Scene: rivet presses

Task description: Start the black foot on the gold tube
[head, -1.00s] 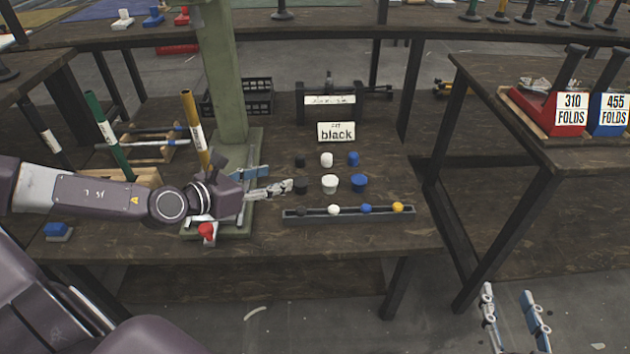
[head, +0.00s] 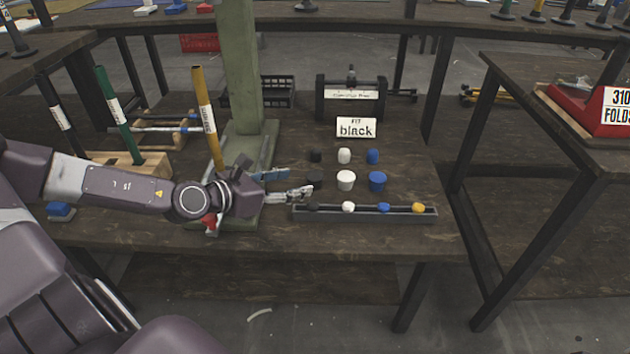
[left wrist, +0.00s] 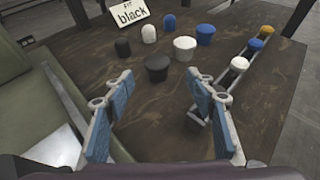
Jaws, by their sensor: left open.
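The gold tube (head: 206,118) stands upright at the left of the green press post, with a white label; my arm hides its lower end. Black feet lie in three places: a small one (head: 315,156) in the back row, a larger one (head: 315,180) in the front row, and one in the tray (head: 311,207). My left gripper (head: 288,184) is open and empty, low over the table beside the larger black foot. In the left wrist view the gripper (left wrist: 160,112) has the larger black foot (left wrist: 157,68) ahead of its open fingers. My right gripper is out of view.
A "Fit black" card (head: 356,128) stands behind the feet. White feet (head: 346,180) and blue feet (head: 377,181) stand close to the right. The narrow grey tray (head: 365,217) runs along the front. The green press post (head: 240,70) rises left of the gripper.

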